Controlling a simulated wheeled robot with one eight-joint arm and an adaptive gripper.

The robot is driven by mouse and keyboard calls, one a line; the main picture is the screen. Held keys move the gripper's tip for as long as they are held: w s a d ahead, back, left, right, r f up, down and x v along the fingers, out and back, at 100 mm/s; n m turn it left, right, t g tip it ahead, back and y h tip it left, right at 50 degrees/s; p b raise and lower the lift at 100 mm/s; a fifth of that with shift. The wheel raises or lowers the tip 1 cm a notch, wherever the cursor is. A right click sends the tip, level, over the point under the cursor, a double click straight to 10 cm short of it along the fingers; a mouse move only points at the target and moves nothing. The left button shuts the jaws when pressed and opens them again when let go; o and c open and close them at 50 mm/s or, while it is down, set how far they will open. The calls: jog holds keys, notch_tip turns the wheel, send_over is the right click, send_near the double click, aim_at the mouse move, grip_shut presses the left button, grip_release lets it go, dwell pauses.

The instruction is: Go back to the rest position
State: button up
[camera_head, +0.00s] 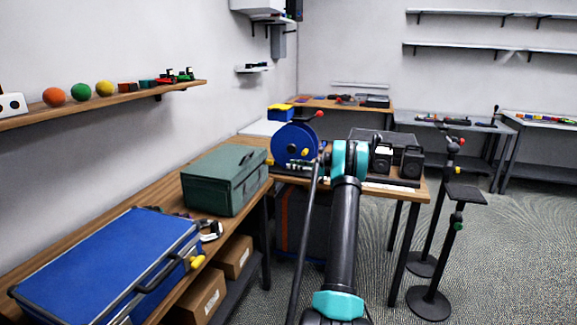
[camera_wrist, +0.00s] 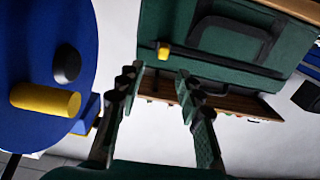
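My gripper (camera_wrist: 157,78) is open in the wrist view, its two dark fingers apart with nothing between them. A blue reel (camera_wrist: 30,50) with a yellow knob (camera_wrist: 45,99) fills the left of that view, beside the left finger. The green case (camera_wrist: 165,22) shows beyond the fingertips, with a black bar ending in yellow across its front. In the head view my arm reaches forward over the bench gap, with its end just right of the blue reel (camera_head: 290,143). The gripper fingers are small and partly lost against the reel there.
The green case (camera_head: 212,182) and a blue case (camera_head: 105,262) stand on the left bench. Black boxes (camera_head: 411,162) sit right of my arm on the back bench. Black stands (camera_head: 430,303) rise from the floor at right. A wall shelf (camera_head: 130,99) holds small objects. Open floor lies at lower right.

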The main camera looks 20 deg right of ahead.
dwell(0.4)
jog(key=s+a+r+m+g+h, duration=0.1)
jog(key=s+a+m+g+h, duration=0.45)
jog(key=s+a, duration=1.6)
jog(key=s+f+m+h, duration=0.1)
jog(key=s+f+h, duration=0.2)
jog(key=s, duration=0.9)
jog(key=s+f+m+h, duration=0.2)
jog(key=s+f+h, duration=0.1)
jog(key=s, duration=0.8)
jog(key=s+f+m+h, duration=0.2)
jog(key=s+f+h, duration=0.1)
jog(key=s, duration=0.9)
jog(key=shift+s+f+g, duration=0.3)
jog(key=shift+f+g, duration=0.15)
jog(key=shift+f, duration=0.25)
jog(key=shift+a, duration=0.1)
